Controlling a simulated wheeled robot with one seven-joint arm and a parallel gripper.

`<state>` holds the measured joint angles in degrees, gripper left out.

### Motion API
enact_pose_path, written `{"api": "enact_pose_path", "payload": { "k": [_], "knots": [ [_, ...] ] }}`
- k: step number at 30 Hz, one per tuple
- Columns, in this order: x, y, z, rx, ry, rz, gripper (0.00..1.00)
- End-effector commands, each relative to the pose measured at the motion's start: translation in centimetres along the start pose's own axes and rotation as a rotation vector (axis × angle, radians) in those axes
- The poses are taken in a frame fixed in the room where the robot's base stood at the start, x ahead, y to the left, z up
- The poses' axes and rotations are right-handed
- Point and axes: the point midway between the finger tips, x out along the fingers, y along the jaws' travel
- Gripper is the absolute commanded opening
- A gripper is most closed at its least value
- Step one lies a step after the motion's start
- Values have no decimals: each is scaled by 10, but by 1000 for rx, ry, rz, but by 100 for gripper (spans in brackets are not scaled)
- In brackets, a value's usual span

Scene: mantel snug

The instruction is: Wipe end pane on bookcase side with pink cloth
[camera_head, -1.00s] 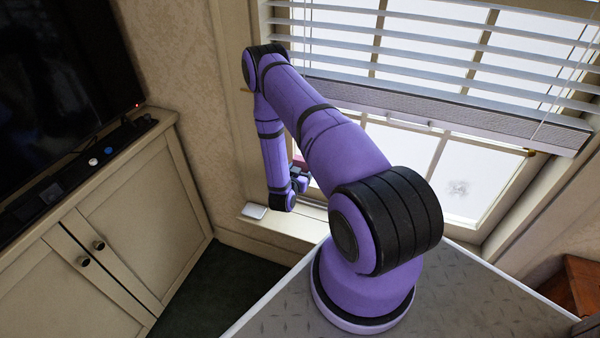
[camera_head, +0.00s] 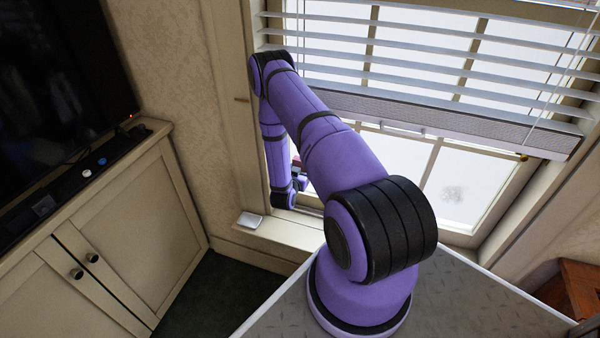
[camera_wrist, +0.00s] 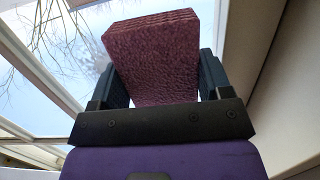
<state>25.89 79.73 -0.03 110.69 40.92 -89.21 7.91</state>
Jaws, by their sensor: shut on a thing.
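The pink cloth (camera_wrist: 155,55) is a thick folded pad that stands up between the fingers of my gripper (camera_wrist: 160,82) in the wrist view. My gripper is shut on it. In the head view my gripper (camera_head: 298,180) is low at the left end of the window, mostly hidden behind my purple arm; only a sliver of pink shows there. The right end pane (camera_head: 455,187) has a grey smudge (camera_head: 453,193) on it. The left end pane is largely hidden by my arm. Whether the cloth touches glass, I cannot tell. No bookcase is clearly recognisable.
A half-lowered blind (camera_head: 430,110) hangs over the upper window. A small white object (camera_head: 249,220) lies on the sill's left end. A cream cabinet (camera_head: 125,235) with a television (camera_head: 60,90) stands left. A brown wooden piece (camera_head: 580,290) is at the lower right.

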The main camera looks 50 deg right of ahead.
Motion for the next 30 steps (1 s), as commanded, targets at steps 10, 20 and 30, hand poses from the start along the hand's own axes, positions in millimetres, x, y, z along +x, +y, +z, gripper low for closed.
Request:
{"api": "enact_pose_path", "payload": {
  "k": [10,20,30],
  "knots": [
    [2,0,0,0,1,0,53],
    [7,0,-1,0,1,0,53],
    [13,0,-2,0,0,0,53]
  ]
}}
